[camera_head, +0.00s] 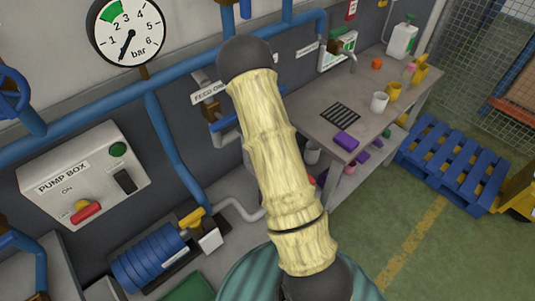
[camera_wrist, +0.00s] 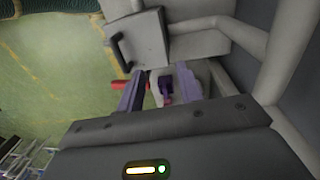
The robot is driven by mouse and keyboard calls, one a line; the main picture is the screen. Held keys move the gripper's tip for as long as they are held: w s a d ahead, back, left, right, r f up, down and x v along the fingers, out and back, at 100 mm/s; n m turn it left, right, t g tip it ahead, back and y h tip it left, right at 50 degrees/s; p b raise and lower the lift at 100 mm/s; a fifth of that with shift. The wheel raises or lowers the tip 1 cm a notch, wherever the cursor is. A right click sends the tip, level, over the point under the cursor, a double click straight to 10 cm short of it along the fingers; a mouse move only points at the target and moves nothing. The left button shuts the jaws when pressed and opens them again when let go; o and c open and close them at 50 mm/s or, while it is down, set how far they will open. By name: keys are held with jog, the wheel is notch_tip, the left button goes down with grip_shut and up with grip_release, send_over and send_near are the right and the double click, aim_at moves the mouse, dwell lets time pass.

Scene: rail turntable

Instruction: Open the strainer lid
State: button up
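My gripper (camera_wrist: 160,84) shows in the wrist view with its two fingers spread. A small purple piece (camera_wrist: 165,88) on a pale part lies between the fingers, with gaps on both sides; I cannot tell its depth. A grey box (camera_wrist: 137,40) with a dark bar handle (camera_wrist: 116,52) is just beyond the fingertips. It may be the strainer with its lid, but I cannot be sure. A red piece (camera_wrist: 118,84) shows beside the left finger. In the head view my cream-sleeved arm covers the middle, and my gripper is hidden.
Pale pipes (camera_wrist: 285,45) run close on the right in the wrist view. The head view shows a pump box (camera_head: 85,175), a gauge (camera_head: 127,30), blue pipes (camera_head: 170,150), a blue motor (camera_head: 148,258), a bench (camera_head: 330,85) with cups, and a blue pallet (camera_head: 455,165). Green floor is open at lower right.

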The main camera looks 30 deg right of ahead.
jog(key=shift+r, duration=2)
jog(key=s+a+r+n+t, duration=0.1)
jog(key=s+a+r+n, duration=0.5)
jog(key=s, duration=0.3)
jog(key=s+a+r+n+t, duration=0.2)
jog(key=s+a+r+n, duration=0.4)
jog(key=s+a+n, duration=0.2)
jog(key=shift+s+a+n+t, duration=0.3)
jog(key=shift+s+a+n, duration=0.1)
jog(key=shift+s, duration=0.85)
